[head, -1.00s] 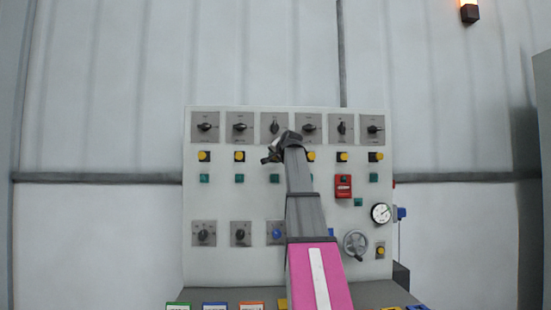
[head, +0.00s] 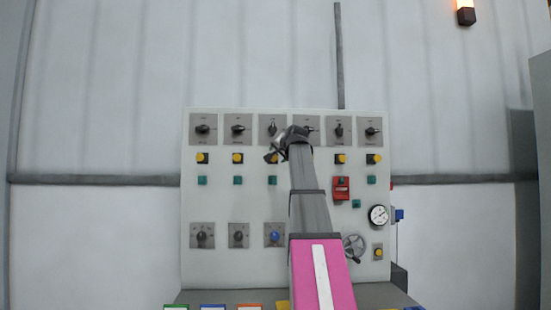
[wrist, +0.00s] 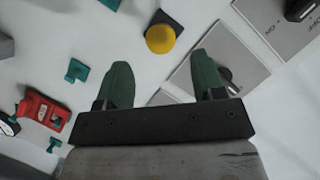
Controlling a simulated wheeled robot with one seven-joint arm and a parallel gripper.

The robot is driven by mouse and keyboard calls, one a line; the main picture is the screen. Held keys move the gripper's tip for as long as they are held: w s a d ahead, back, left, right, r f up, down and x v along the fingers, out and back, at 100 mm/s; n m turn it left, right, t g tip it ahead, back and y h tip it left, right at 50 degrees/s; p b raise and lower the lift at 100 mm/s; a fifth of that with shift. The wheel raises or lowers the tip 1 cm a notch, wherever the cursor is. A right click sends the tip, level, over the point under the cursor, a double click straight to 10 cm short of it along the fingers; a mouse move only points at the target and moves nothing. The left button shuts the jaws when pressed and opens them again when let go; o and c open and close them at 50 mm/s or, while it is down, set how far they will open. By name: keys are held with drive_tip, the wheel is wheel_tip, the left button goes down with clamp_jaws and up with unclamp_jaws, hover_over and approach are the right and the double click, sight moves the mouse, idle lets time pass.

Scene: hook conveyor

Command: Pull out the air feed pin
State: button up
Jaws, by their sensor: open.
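A small blue piece (head: 399,214) sticks out from the right side of the control panel (head: 215,275), beside the pressure gauge, with a thin line hanging below it. It may be the air feed pin, but it is too small to tell. My gripper (head: 274,149) is in front of the panel's upper middle, well up and left of the blue piece. In the wrist view my gripper (wrist: 162,76) has its two green fingers wide apart with nothing between them. The blue piece does not show in the wrist view.
The panel carries rotary switches (head: 203,129), yellow buttons (head: 201,158), a red switch box (head: 341,188), a gauge (head: 378,215) and a handwheel (head: 354,247). A yellow button (wrist: 161,38) lies beyond my fingers. Free space lies right of the panel, before the wall.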

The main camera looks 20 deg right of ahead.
drive_tip(key=shift+v, duration=2.35)
